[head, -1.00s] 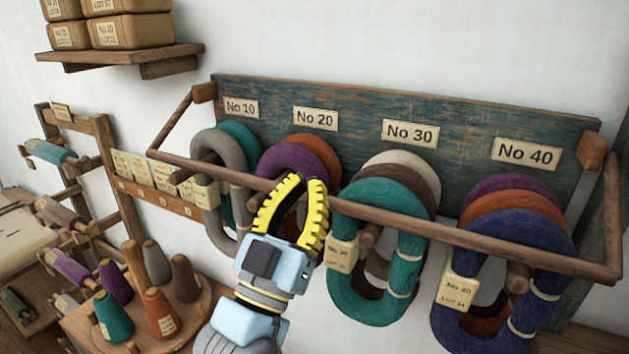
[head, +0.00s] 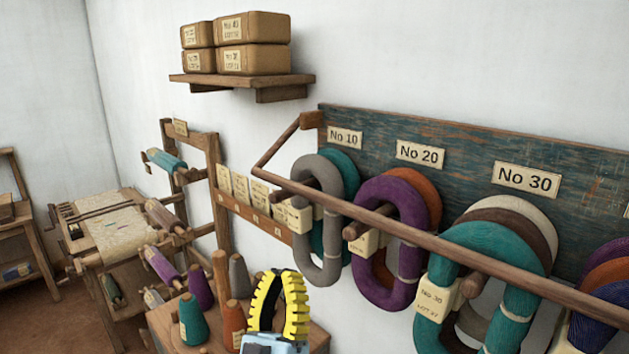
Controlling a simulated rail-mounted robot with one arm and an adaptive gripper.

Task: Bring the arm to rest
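My gripper (head: 280,304) shows at the bottom middle of the head view, with two yellow ribbed fingers pointing up. I see nothing held in the gap. The gripper overlaps the wooden stand of cones in the picture and sits below and left of the purple hank (head: 366,262) under No 20. Most of my arm is below the frame.
The rack board (head: 460,143) carries hanks on pegs behind a wooden front rail (head: 400,232). Cones, including a teal cone (head: 193,320), stand on a wooden stand at lower left. A shelf (head: 242,84) holds brown boxes. A loom frame (head: 222,215) stands left.

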